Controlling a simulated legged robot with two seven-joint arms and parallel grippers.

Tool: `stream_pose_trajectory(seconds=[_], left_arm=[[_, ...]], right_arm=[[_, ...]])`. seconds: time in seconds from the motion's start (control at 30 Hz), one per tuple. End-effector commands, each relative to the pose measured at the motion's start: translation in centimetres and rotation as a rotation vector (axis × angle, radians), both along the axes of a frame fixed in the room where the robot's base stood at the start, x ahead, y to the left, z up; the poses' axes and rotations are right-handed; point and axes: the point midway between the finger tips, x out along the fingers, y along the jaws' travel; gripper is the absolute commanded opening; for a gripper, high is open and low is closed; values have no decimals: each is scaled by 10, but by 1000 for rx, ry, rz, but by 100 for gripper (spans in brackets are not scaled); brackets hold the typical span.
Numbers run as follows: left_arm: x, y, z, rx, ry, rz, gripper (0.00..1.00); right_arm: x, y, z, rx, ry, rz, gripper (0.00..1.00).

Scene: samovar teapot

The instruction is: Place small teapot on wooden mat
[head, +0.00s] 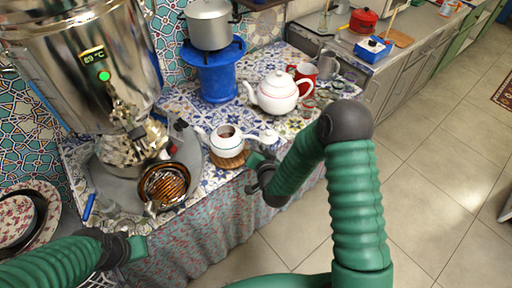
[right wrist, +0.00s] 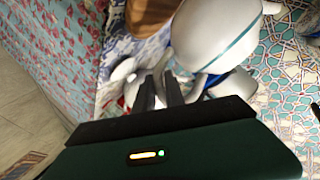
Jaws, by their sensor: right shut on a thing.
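The small white teapot (head: 228,147) has a blue band and an open top with dark reddish contents. In the head view it overlaps the round wooden mat (head: 231,161), whose front edge shows below it. I cannot tell whether it rests on the mat or hangs just above. The right wrist view shows the teapot's white body (right wrist: 212,38) close up, beside the brown mat (right wrist: 150,14). My right gripper (head: 259,160) is at the teapot's right side, shut on its handle, which the fingers (right wrist: 160,90) partly hide. My left gripper (head: 137,247) is low at the left, away from the teapot; its jaws are unclear.
A large samovar (head: 85,60) stands at the left, with a brown strainer-like dish (head: 165,186) before it. A larger white teapot (head: 277,93), a red mug (head: 304,74) and a blue stand (head: 213,76) with a metal pot are behind. Plates (head: 38,210) lie at far left.

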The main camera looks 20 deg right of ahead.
Motion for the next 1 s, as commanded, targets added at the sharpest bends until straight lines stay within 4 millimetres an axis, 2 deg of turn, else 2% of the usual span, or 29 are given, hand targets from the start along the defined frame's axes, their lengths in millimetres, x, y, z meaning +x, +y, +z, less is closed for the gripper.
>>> stream_pose_trajectory(seconds=[0.07, 0.27, 0.5, 0.9, 0.93, 1.0], left_arm=[[0, 0, 1, 0, 0, 0, 36], [0, 0, 0, 0, 0, 0, 36], [0, 0, -3, 0, 1, 0, 36], [0, 0, -6, 0, 1, 0, 36], [0, 0, -5, 0, 1, 0, 36], [0, 0, -4, 0, 1, 0, 36]], right_arm=[[11, -3, 0, 0, -4, -1, 0], [25, -9, -4, 0, -2, 1, 0], [24, -8, -34, 1, -1, 1, 0], [23, -8, -41, 0, -3, 1, 0], [23, -8, -41, 0, 0, 2, 18], [23, -8, -40, 0, 0, 2, 28]])
